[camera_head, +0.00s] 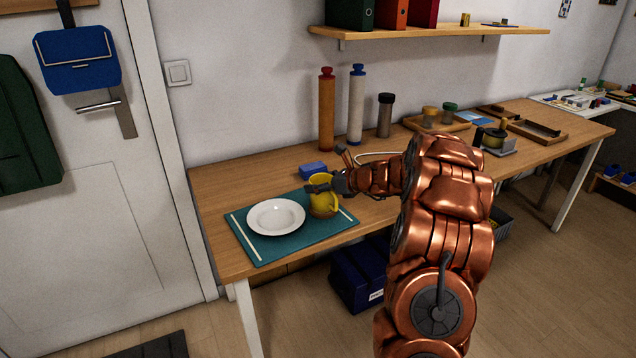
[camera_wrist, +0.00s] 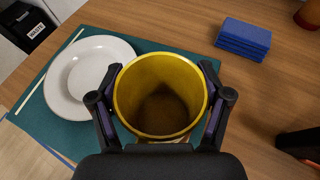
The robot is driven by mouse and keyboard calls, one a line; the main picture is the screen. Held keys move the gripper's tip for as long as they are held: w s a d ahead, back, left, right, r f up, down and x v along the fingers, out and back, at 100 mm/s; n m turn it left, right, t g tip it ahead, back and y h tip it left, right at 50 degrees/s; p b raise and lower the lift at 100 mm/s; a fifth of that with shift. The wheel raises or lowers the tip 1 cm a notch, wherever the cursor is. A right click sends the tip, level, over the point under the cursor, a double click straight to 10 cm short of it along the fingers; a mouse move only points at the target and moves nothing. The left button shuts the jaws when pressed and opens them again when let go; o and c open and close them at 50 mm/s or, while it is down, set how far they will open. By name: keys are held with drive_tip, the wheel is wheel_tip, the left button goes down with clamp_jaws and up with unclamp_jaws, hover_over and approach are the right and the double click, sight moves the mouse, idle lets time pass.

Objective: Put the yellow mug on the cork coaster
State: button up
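The yellow mug (camera_head: 321,190) is upright over the right part of the teal placemat (camera_head: 262,246), right of the white plate (camera_head: 276,217). In the wrist view I look down into the open, empty mug (camera_wrist: 160,95). My gripper (camera_wrist: 161,68) has one finger on each side of the mug, with the dark pads against its wall. A brownish patch shows at the mug's foot in the head view; I cannot tell whether it is the cork coaster or the mug's shaded lower part. No cork coaster shows clearly elsewhere.
A blue block (camera_head: 313,169) lies just behind the placemat. Tall orange (camera_head: 326,110) and white (camera_head: 356,105) cylinders and a dark-capped jar (camera_head: 385,115) stand along the wall. Trays (camera_head: 538,132) fill the right of the table. A shelf (camera_head: 430,31) with binders hangs above.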

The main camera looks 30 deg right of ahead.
drive_tip(key=o, duration=0.4)
drive_tip(key=shift+c, duration=0.2)
drive_tip(key=shift+r, duration=0.15)
